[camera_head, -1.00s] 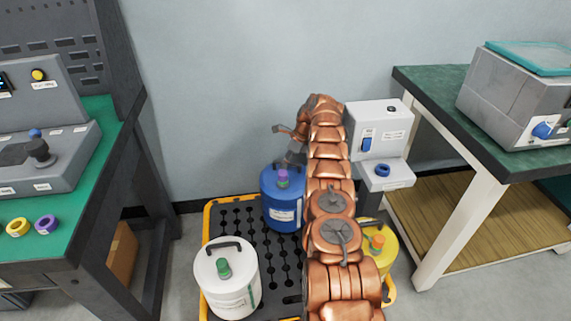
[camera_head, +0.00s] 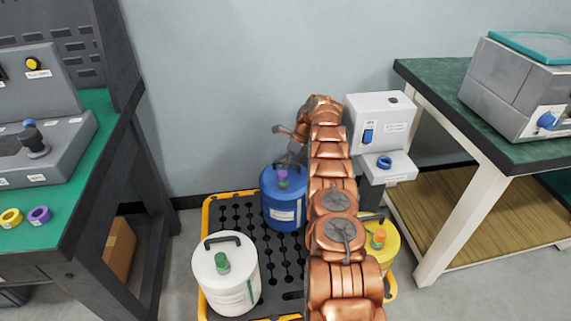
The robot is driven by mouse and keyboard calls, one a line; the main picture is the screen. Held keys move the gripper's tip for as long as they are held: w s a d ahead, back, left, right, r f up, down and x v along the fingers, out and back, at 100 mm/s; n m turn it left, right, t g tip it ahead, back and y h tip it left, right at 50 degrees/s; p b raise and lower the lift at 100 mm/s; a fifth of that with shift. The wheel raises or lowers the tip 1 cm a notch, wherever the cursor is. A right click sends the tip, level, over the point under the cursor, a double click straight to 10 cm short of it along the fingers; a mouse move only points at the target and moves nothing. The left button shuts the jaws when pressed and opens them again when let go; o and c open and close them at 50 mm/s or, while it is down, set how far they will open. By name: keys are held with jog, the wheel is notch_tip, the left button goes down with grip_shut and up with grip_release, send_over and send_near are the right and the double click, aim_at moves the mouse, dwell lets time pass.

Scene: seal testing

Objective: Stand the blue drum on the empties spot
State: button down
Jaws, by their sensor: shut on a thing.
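The blue drum (camera_head: 283,206) has a purple cap and a black carry handle. It is upright at the back of the spill pallet, which has a yellow rim (camera_head: 206,215) and a black grate. My gripper (camera_head: 291,161) is at the drum's top, shut on it at the handle side; the fingers are small and partly hidden. I cannot tell whether the drum's base touches the grate. My copper arm covers the pallet's right part. No marking that I can read as the empties spot shows.
A white drum (camera_head: 226,277) with a green cap stands front left on the pallet. A yellow drum (camera_head: 389,244) with an orange cap is at right, partly behind my arm. A grey dispenser (camera_head: 380,122) stands behind it. Benches flank both sides, left (camera_head: 70,220) and right (camera_head: 425,80).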

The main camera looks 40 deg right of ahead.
dwell(0.4)
jog(key=shift+f, duration=0.8)
dwell(0.4)
jog(key=c, duration=1.1)
grip_release()
jog(key=shift+r+p, duration=2.1)
jog(key=shift+r, duration=1.4)
